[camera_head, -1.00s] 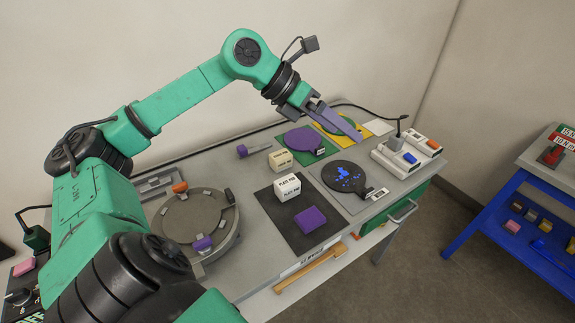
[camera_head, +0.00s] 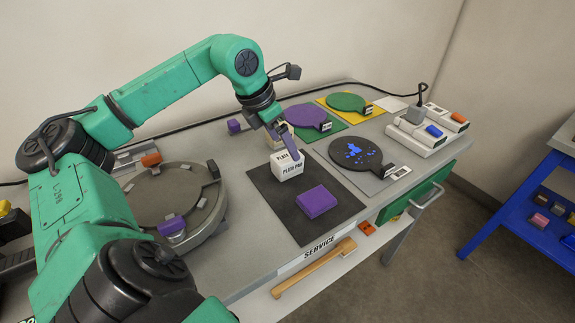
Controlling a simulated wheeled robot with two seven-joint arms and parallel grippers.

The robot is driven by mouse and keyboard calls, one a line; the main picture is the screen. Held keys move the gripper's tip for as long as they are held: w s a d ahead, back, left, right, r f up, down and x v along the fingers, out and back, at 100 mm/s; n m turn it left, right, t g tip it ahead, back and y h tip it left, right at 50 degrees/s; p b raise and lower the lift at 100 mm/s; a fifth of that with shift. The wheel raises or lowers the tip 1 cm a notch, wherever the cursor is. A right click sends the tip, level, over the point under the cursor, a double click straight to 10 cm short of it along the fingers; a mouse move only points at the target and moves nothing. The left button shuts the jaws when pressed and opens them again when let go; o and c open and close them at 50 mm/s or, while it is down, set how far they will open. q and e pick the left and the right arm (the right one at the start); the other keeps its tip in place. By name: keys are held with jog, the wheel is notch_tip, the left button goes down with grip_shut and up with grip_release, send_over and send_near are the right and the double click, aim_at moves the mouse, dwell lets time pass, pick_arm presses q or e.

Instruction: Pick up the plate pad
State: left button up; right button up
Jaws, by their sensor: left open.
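A white block lettered "PLATE PAD" (camera_head: 287,168) stands near the back of a black mat (camera_head: 308,229) on the cart top. A flat purple pad (camera_head: 316,202) lies on the same mat, in front and to the right of the block. My right gripper is not in view.
A round grey fixture (camera_head: 176,200) stands to the left of the mat. A black disc with blue marks (camera_head: 357,153) lies to the right. Purple (camera_head: 306,115) and green (camera_head: 347,102) discs lie behind. White switch boxes (camera_head: 420,135) stand at the right edge.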

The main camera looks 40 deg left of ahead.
aim_at(287, 156)
pick_arm(q)
jog(key=x, duration=0.5)
jog(key=shift+s+f, duration=0.2)
jog(key=shift+s, duration=0.05)
jog(key=shift+w+a+f, duration=0.1)
jog(key=shift+w+f, duration=0.05)
jog(key=shift+f, duration=0.1)
jog(key=c, duration=1.4)
jog(key=shift+r+p, duration=3.75)
jog(key=shift+r, duration=6.35)
jog(key=shift+c, duration=0.2)
